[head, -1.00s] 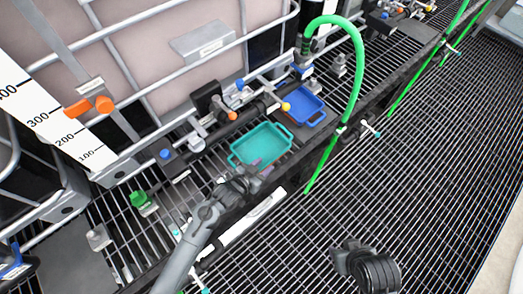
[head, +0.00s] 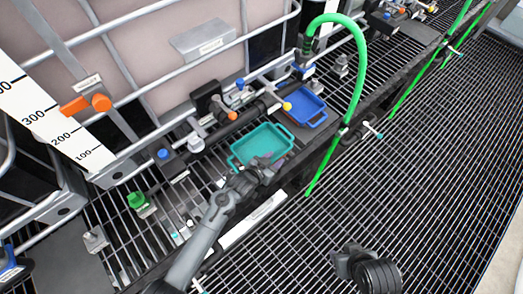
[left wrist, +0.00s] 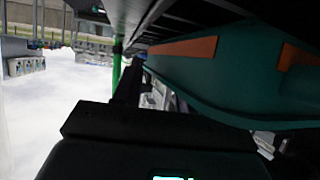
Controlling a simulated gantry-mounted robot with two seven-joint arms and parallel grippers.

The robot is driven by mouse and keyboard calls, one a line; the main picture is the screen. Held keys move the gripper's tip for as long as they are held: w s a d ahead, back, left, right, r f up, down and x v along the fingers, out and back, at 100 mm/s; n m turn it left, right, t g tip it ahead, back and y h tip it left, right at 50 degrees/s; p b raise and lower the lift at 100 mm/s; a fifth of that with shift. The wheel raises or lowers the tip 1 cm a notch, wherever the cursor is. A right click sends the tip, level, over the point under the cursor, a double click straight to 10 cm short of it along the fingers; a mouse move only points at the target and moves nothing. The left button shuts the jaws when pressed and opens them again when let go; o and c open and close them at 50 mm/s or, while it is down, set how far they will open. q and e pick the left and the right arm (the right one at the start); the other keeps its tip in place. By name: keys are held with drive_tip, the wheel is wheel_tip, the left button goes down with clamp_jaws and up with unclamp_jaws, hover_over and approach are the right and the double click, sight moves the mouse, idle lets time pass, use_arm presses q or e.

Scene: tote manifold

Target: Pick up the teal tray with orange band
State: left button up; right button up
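The teal tray (head: 262,141) sits on the grating shelf, empty, its near rim partly hidden by my left gripper (head: 262,164). In the left wrist view the tray (left wrist: 210,75) is very close at the upper right. Its orange band (left wrist: 185,48) shows there as separate patches on the side. My left gripper is at the tray's near long side. A dark gripper part (left wrist: 150,130) fills the bottom of the wrist view. The finger gap and any contact with the tray are hidden.
A blue tray (head: 305,106) lies beyond the teal one at the upper right. A green hose (head: 350,85) arches down to the right. A dark pipe with valves (head: 235,127) runs behind the trays. Open floor grating lies at the front right.

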use_arm(q)
clamp_jaws()
drive_tip(key=shift+r, duration=0.1)
